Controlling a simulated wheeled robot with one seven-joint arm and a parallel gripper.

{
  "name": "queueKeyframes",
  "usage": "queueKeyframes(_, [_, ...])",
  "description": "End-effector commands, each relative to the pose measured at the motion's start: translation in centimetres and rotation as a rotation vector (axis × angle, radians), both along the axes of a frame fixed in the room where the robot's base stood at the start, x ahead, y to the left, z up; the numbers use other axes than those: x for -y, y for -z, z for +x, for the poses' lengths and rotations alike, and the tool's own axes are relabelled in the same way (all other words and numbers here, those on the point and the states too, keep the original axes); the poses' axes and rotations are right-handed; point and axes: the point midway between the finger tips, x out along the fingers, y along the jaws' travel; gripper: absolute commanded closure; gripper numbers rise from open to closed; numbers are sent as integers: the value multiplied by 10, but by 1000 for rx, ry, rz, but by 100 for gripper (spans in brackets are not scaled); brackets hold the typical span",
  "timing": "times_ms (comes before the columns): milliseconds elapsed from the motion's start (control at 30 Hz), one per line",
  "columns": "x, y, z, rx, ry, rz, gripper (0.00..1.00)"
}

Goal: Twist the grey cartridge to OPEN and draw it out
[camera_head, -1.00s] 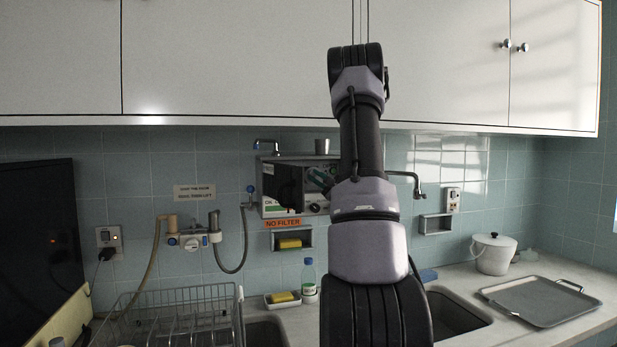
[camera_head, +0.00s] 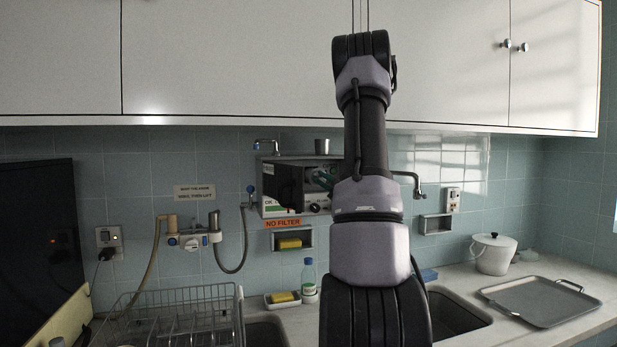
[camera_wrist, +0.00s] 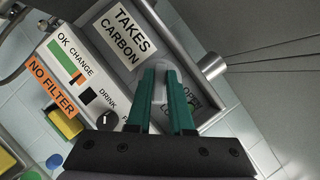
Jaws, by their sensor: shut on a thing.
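The wall-mounted filter unit (camera_head: 281,211) hangs above the sink. Its face carries a "TAKES CARBON" label (camera_wrist: 125,33) in the wrist view. My gripper (camera_wrist: 160,78) has its green fingers shut on the pale grey cartridge (camera_wrist: 157,66), which shows only in part around and between the fingertips. The words OPEN and LOCK are partly visible beside the right finger. The unit's face looks tilted in the wrist view. The cartridge's body and any pointer mark on it are hidden. In the head view my arm covers the right part of the unit.
A metal cup (camera_head: 322,146) stands on top of the unit. A tap (camera_head: 416,184) sticks out to the right of it. Below are a "NO FILTER" label (camera_head: 282,223) and a niche with a yellow sponge (camera_head: 290,243). A dish rack (camera_head: 170,318) and a tray (camera_head: 540,300) flank the sink.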

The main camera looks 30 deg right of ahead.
Motion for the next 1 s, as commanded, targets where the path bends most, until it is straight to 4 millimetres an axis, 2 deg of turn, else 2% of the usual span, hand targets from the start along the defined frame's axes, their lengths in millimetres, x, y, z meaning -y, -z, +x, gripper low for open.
queueKeyframes(600, [-8,-1,-35,1,1,1,100])
queueKeyframes(1000, [-9,-1,-38,2,1,0,100])
